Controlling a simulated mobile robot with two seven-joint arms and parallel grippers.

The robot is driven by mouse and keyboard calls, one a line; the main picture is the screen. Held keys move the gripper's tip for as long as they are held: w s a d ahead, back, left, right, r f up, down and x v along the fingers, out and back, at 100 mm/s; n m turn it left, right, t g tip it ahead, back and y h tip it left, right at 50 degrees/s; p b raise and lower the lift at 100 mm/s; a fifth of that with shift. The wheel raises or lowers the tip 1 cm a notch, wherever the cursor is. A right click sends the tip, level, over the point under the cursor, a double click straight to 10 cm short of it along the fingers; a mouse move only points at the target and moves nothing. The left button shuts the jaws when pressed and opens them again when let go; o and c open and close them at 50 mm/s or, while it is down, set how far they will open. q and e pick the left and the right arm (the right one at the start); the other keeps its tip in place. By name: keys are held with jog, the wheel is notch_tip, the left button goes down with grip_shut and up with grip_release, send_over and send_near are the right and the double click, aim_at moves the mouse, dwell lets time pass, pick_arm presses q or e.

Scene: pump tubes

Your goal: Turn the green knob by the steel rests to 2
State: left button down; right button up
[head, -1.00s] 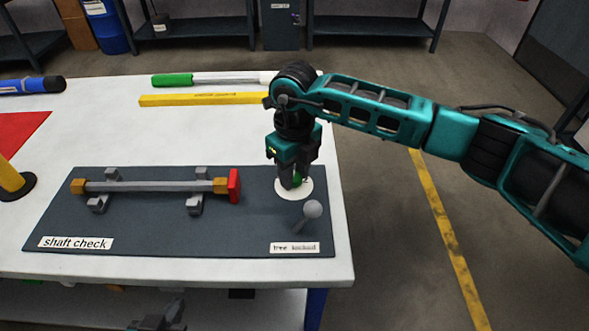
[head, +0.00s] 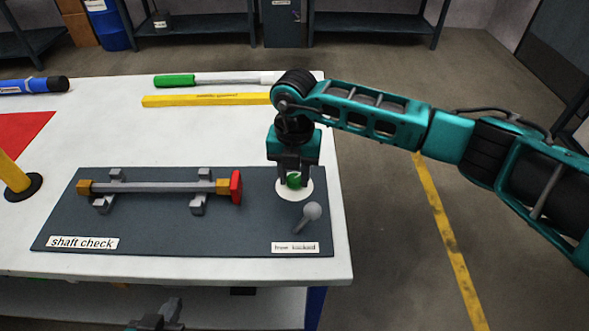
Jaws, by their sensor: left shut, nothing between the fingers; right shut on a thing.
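The green knob (head: 295,181) sits on a round white dial (head: 283,194) at the right of the dark shaft check board (head: 160,225). My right gripper (head: 294,180) points down from above and is shut on the knob, its fingers covering part of it. Any numbers on the dial are too small or hidden to read. The steel rests (head: 197,205) hold a grey shaft (head: 150,187) with brass ends and a red end piece (head: 236,186), left of the knob. My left gripper (head: 168,315) is low at the bottom edge, below the table, shut and empty.
A grey ball-ended lever (head: 312,212) stands just in front of the dial, by a small label (head: 295,247). A yellow bar (head: 205,99) and a green-handled tool (head: 175,80) lie at the back. A yellow post (head: 12,173) stands at the left.

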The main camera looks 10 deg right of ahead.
aim_at(294, 179)
jog(key=shift+m, duration=0.8)
jog(key=o, duration=1)
jog(key=shift+o, duration=0.2)
notch_tip(294, 179, up, 13)
jog(key=shift+p, duration=0.4)
